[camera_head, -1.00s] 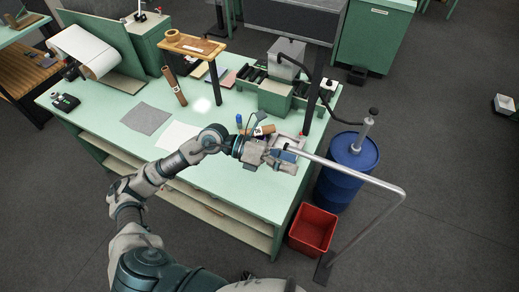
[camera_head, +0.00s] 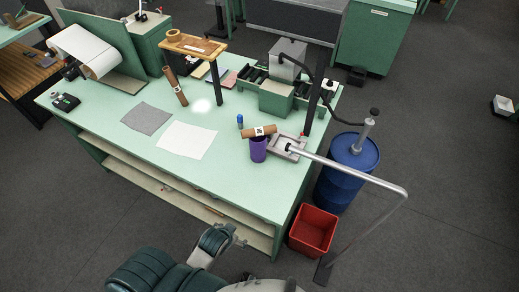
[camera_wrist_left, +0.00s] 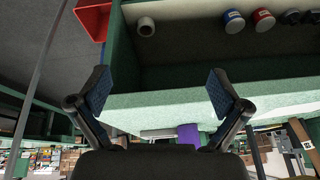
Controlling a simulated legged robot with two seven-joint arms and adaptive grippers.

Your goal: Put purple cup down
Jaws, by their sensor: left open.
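The purple cup (camera_head: 258,150) stands upright near the table's right front, just left of a grey tray (camera_head: 285,147). In the left wrist view, part of the purple cup (camera_wrist_left: 188,133) shows beyond the table edge. My left gripper (camera_wrist_left: 160,85) is open with nothing between its fingers, apart from the cup and in front of the table's edge. In the head view its arm is drawn back to the bottom, and I cannot make out the fingers there. My right gripper is not in view.
A brown roll (camera_head: 258,131) with a label lies by the cup's rim. A red bin (camera_head: 313,231) and blue drum (camera_head: 346,172) stand right of the table (camera_head: 225,185). White and grey sheets lie left of the cup.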

